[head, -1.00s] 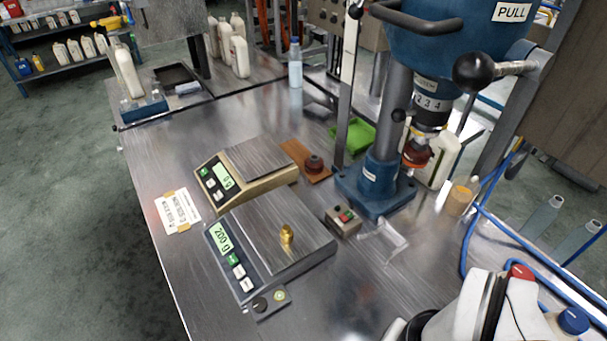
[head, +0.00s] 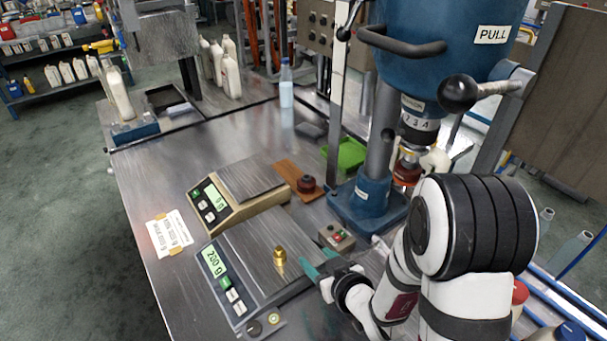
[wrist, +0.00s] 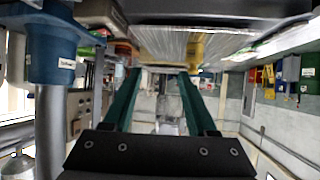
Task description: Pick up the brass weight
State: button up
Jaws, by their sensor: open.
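The small brass weight (head: 279,257) stands upright on the metal plate of the front scale (head: 245,264), whose display reads 200 g. My gripper (head: 318,262) is just right of the weight, low by the plate's right edge, with its teal fingers apart and empty. A gap shows between fingers and weight. In the wrist view, which looks upside down, my gripper (wrist: 160,73) is open. The brass weight (wrist: 195,47) shows there beyond the fingertips, toward the right finger, against the scale plate (wrist: 165,42).
The rear scale (head: 240,196) reads 0 g. A dark red-brown weight (head: 306,184) sits on a brown board behind. The blue press base (head: 366,205) and a button box (head: 337,237) stand close right of the scales. A paper label (head: 169,234) lies left.

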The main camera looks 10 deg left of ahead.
aim_at(281, 253)
jog(key=a+y, duration=0.1)
jog(key=s+a+n+y, duration=0.1)
jog(key=a, duration=0.1)
jog(key=a+n+y, duration=0.1)
jog(key=shift+s+a+f, duration=0.25)
jog(key=shift+a+f, duration=0.1)
jog(key=shift+a, duration=0.05)
jog(key=x, duration=0.6)
jog(key=shift+w+a+f, duration=0.1)
jog(key=shift+w+a, duration=0.15)
jog(key=shift+a, duration=0.05)
grip_shut()
